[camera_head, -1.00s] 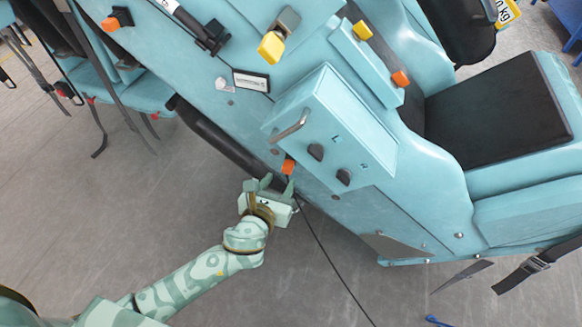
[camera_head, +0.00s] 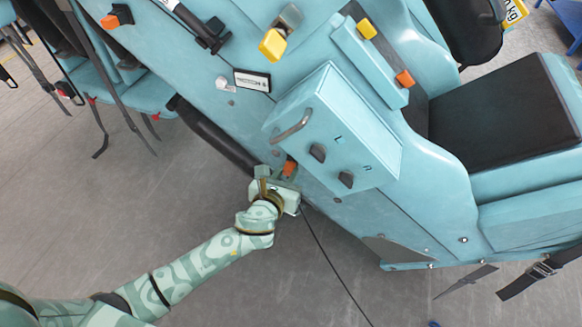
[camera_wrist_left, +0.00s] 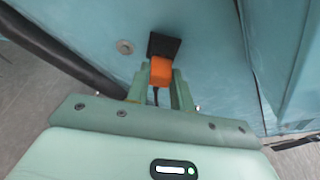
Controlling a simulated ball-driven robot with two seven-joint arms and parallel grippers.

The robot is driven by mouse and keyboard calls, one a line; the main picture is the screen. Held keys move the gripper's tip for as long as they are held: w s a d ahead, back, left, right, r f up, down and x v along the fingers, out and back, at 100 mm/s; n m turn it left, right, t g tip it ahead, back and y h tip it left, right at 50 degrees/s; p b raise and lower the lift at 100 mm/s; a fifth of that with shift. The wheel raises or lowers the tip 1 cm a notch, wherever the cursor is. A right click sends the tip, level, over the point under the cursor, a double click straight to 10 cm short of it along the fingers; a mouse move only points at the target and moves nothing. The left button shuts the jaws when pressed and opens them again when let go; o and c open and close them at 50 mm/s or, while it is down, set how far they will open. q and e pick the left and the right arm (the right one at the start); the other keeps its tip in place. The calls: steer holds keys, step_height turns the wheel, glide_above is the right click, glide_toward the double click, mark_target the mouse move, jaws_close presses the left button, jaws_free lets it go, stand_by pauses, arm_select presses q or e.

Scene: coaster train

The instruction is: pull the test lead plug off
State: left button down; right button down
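The test lead plug (camera_head: 289,168) is orange and sits at the lower edge of the light blue side panel. In the left wrist view the plug (camera_wrist_left: 161,72) stands against a black socket (camera_wrist_left: 163,46), and its dark cable hangs down from it. My left gripper (camera_head: 284,172) is at the plug. In the left wrist view its two green fingers (camera_wrist_left: 161,82) lie on either side of the plug, with little or no gap. I cannot tell whether they press on it. My right gripper is in neither view.
A light blue control box (camera_head: 335,125) with a grey handle (camera_head: 291,127) and black knobs juts out just above the plug. A black padded bar (camera_head: 215,135) runs along the panel to the left. The thin cable (camera_head: 335,262) trails down over open grey floor.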

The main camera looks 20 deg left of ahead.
arm_select(q)
steer(key=shift+s, duration=0.15)
steer(key=shift+s+p, duration=0.4)
steer(key=shift+s, duration=0.35)
steer(key=shift+s+a+p, duration=0.1)
steer(key=shift+s+p, duration=0.4)
steer(key=shift+s, duration=1.1)
